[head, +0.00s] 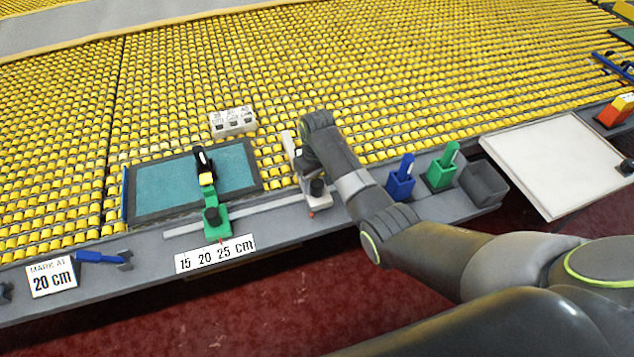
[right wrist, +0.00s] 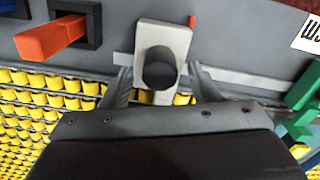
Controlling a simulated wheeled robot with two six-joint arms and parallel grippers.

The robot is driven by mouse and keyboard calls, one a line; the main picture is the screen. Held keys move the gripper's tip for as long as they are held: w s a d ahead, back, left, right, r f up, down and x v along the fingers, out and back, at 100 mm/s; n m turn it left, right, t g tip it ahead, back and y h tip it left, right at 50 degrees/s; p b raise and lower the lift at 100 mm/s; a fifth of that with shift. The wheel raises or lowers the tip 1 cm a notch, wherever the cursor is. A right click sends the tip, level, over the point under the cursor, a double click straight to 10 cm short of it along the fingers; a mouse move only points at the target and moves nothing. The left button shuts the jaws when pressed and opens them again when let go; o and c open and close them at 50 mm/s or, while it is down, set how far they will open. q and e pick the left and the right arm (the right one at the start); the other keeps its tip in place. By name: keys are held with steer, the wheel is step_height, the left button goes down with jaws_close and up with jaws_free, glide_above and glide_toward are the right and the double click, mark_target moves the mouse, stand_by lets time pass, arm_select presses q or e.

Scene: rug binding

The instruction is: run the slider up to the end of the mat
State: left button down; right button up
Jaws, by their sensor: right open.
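The teal mat (head: 165,188) lies in a dark frame on the yellow roller bed. A pale slider (head: 320,204) with a dark knob (head: 317,187) sits on the rail to the right of the mat, apart from it. A green slider (head: 217,232) with an arm reaching over the mat stands on the same rail to the left. My right gripper (head: 310,176) is at the pale slider. In the right wrist view, its open fingers (right wrist: 160,84) lie either side of the pale slider's knob (right wrist: 158,68), with gaps showing. My left gripper is not in view.
Blue (head: 400,181) and green (head: 441,171) holders stand right of the pale slider. The right wrist view shows an orange piece (right wrist: 50,40) in a dark holder. A scale card (head: 215,254) fronts the rail. The rail (head: 265,206) between the two sliders looks clear.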

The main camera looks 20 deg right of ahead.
steer(key=shift+f, duration=0.8)
